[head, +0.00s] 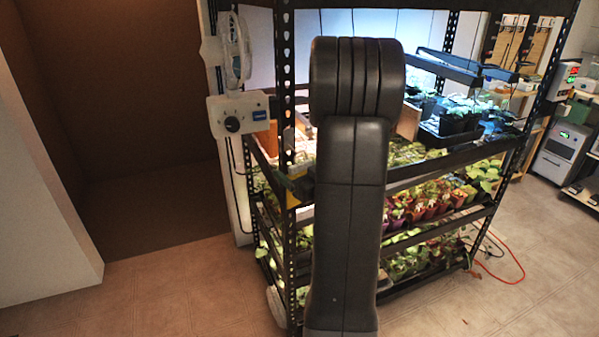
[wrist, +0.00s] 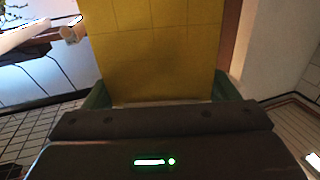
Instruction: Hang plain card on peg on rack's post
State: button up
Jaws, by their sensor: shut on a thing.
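My gripper (wrist: 160,98) is shut on a plain yellow card (wrist: 155,45), which stands up between its green fingers in the wrist view and shows faint lines. In the head view, a small part of the yellow card (head: 298,170) shows beside the rack's black perforated front-left post (head: 283,90); my arm hides much of the area. My gripper (head: 296,187) shows there only in part, as green. A short tan peg (wrist: 72,33) shows left of the card in the wrist view, apart from it. I cannot tell how far it is from the card in depth.
The rack's shelves hold several potted seedlings (head: 430,205). A white device (head: 238,113) is mounted left of the post. A grey machine (head: 562,150) stands at the far right. An orange cable (head: 505,275) lies on the floor. Floor at the front left is clear.

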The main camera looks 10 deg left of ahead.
aim_at(286, 162)
jog(key=shift+w+a+p, duration=0.3)
jog(key=shift+w+a, duration=0.15)
jog(key=shift+w, duration=0.2)
jog(key=shift+w+a+p, duration=0.25)
jog(key=shift+w+a, duration=0.2)
jog(key=shift+w, duration=0.2)
jog(key=shift+w+a+f+b, duration=0.4)
jog(key=shift+w+f+b, duration=0.25)
jog(key=shift+b, duration=0.35)
jog(key=o, duration=0.9)
jog(key=b+v, duration=0.2)
jog(key=v, duration=1.1)
jog(key=shift+s+d+b, duration=0.3)
jog(key=shift+b, duration=0.1)
jog(key=p+x, duration=0.3)
jog(key=x, duration=1.1)
jog(key=shift+r, duration=0.1)
jog(key=shift+s+d, duration=0.1)
jog(key=shift+d, duration=0.05)
